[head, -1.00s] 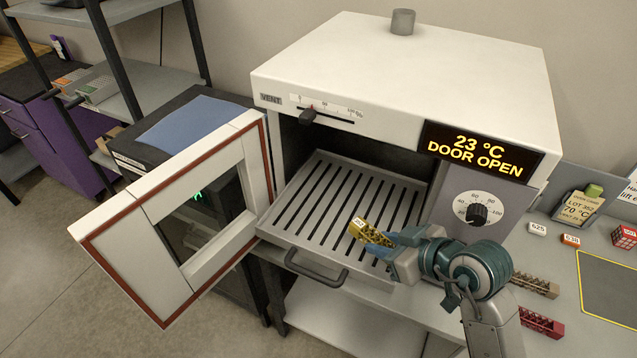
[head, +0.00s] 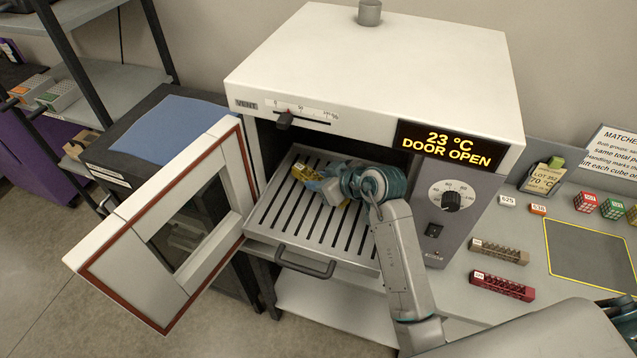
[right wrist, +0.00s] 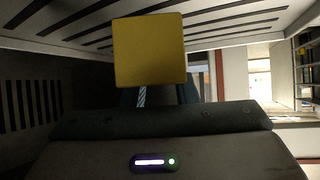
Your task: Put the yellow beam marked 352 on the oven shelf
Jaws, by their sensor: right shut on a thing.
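The yellow beam (head: 306,174) is held by my right gripper (head: 322,184), which reaches over the slatted oven shelf (head: 281,222) in the head view. The gripper is shut on the beam, toward the back left part of the shelf. The beam's marking is too small to read. In the right wrist view a flat yellow face of the beam (right wrist: 149,52) shows beyond the jaws, with the slatted shelf close by. I cannot tell whether the beam touches the shelf. My left gripper is not in view.
The oven door (head: 165,225) stands open on the left; the display (head: 452,150) reads 23 °C, DOOR OPEN. The oven's top edge overhangs the shelf's rear. A brown beam (head: 499,252) and a dark red beam (head: 502,286) lie on the bench at right. The shelf's front is clear.

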